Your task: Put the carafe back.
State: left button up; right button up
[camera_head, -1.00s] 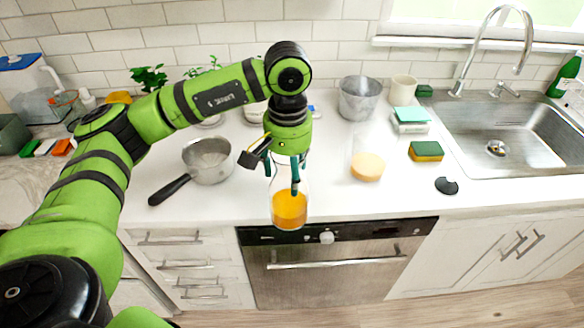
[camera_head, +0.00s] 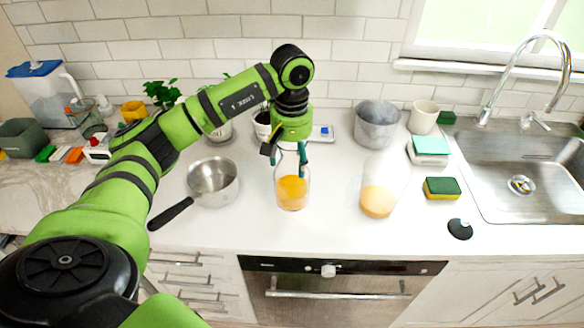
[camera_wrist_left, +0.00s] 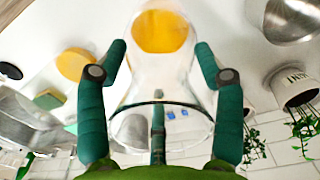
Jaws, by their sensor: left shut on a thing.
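The clear glass carafe (camera_head: 292,191) with orange liquid in its lower part is over the white counter, right of the saucepan. My left gripper (camera_head: 289,158) comes down from above and is shut on the carafe's upper part. In the left wrist view, the gripper's green fingers (camera_wrist_left: 160,72) lie on both sides of the carafe (camera_wrist_left: 165,32). The carafe looks upright. I cannot tell whether its base touches the counter. My right gripper is not in view.
A second clear vessel with pale orange contents (camera_head: 377,202) stands to the right. A saucepan (camera_head: 213,182) is at the left, its handle pointing to the front left. A metal pot (camera_head: 377,124), a mug (camera_head: 423,117) and a sponge (camera_head: 441,188) are further right, before the sink (camera_head: 520,150).

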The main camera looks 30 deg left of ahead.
pick_arm(q)
notch_tip(320, 180, down, 4)
jog(key=shift+w+r+p, duration=0.1)
jog(key=shift+p, duration=0.7)
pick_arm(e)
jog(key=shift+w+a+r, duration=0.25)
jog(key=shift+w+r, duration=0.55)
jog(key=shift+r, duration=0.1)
pick_arm(q)
jog(key=shift+f, duration=0.2)
jog(key=shift+f+b, duration=0.1)
jog(key=shift+b, duration=0.2)
jog(key=o, duration=1.7)
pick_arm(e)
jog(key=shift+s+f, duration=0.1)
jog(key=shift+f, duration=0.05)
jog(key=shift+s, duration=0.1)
